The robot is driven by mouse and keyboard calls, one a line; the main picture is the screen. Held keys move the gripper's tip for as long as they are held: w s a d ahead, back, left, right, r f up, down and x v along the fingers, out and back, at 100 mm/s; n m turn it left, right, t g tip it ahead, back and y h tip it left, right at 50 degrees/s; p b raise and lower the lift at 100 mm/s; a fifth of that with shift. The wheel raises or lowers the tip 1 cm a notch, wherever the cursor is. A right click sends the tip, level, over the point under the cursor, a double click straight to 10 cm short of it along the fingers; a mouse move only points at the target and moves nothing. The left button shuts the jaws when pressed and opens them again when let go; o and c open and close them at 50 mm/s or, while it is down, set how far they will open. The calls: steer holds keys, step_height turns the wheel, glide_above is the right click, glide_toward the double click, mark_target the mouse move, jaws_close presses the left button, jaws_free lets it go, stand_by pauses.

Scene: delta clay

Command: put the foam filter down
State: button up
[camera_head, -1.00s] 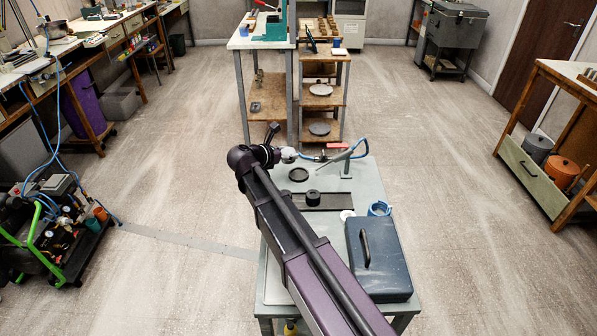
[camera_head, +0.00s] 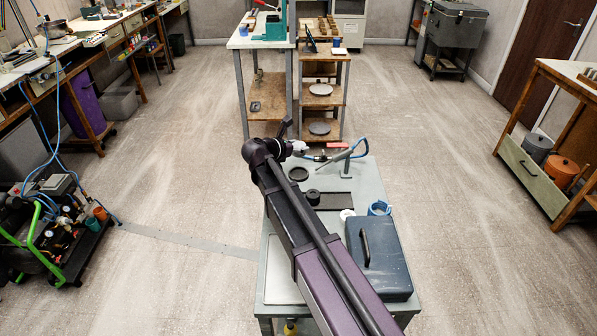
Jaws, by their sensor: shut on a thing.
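My arm reaches out over the grey worktable (camera_head: 372,183) from the bottom of the head view. My gripper (camera_head: 298,147), at the arm's far end, shows as a small pale and dark piece near the table's back left corner. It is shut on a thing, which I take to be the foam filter. The filter's outline cannot be told apart at this size, and the fingers are not clear. I cannot tell how high the gripper is above the table.
A dark ring (camera_head: 298,174) and a short black cylinder (camera_head: 313,197) on a dark mat (camera_head: 338,201) are beside my arm. A shelf stands behind.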

steer(key=b, duration=0.5)
glide_above(297, 176)
steer(key=shift+w+d+f, duration=0.1)
steer(key=shift+w+f, duration=0.1)
steer(key=shift+f, duration=1.1)
steer(key=shift+w+d+f, duration=0.1)
steer(key=shift+w+f, duration=0.05)
steer(key=shift+f, duration=1.1)
steer(key=shift+f, duration=0.1)
steer(key=shift+f+b, duration=1.65)
steer(key=shift+f, duration=0.15)
steer(key=shift+f, duration=0.15)
steer(key=o, duration=0.9)
steer(key=shift+o, duration=0.2)
steer(key=shift+r, duration=0.25)
steer(key=shift+s+a+r, duration=0.15)
steer(key=shift+s+a, duration=0.05)
steer(key=shift+s, duration=0.05)
steer(key=p+v, duration=0.4)
steer(key=v, duration=0.7)
steer(key=shift+s+a+p, duration=0.1)
steer(key=shift+p, duration=0.25)
